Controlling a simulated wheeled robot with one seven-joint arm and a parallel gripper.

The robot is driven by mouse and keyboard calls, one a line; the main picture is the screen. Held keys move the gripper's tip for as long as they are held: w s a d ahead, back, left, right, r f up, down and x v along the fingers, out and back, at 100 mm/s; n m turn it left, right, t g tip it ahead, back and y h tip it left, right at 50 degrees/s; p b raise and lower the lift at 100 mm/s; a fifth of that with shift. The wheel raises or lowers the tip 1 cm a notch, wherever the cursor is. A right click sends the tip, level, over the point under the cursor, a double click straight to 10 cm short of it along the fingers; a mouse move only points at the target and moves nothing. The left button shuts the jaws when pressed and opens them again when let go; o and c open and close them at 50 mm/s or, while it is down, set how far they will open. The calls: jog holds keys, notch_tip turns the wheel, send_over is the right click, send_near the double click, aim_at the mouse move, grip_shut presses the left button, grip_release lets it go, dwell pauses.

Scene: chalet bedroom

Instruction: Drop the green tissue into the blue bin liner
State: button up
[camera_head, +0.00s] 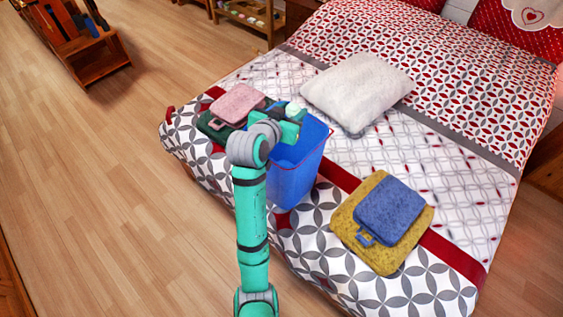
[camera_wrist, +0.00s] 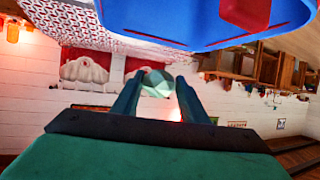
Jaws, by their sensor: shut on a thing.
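The blue bin liner (camera_head: 295,178) is an open-topped blue bin with a thin red rim line, standing upright on the bed. My gripper (camera_head: 293,118) is at its top, by the far left part of the opening in the head view, and hides part of the rim. The gripper is shut on the crumpled pale green tissue (camera_head: 293,108). In the wrist view the tissue (camera_wrist: 157,83) sits between the two fingertips (camera_wrist: 157,88). The bin's blue side (camera_wrist: 190,22) fills the top of that view. Whether the tissue is directly above the opening I cannot tell.
The bed (camera_head: 455,140) carries a white pillow (camera_head: 358,90), a pink pad (camera_head: 237,103) on a dark green one (camera_head: 212,128), and a blue pad (camera_head: 390,210) on a yellow one (camera_head: 365,245). A wooden rack (camera_head: 85,45) stands on the otherwise open floor at left.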

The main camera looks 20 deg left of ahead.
jog(key=shift+f, duration=1.2)
jog(key=o, duration=1.1)
jog(key=v, duration=1)
jog(key=shift+s+r, duration=0.15)
jog(key=shift+s, duration=0.25)
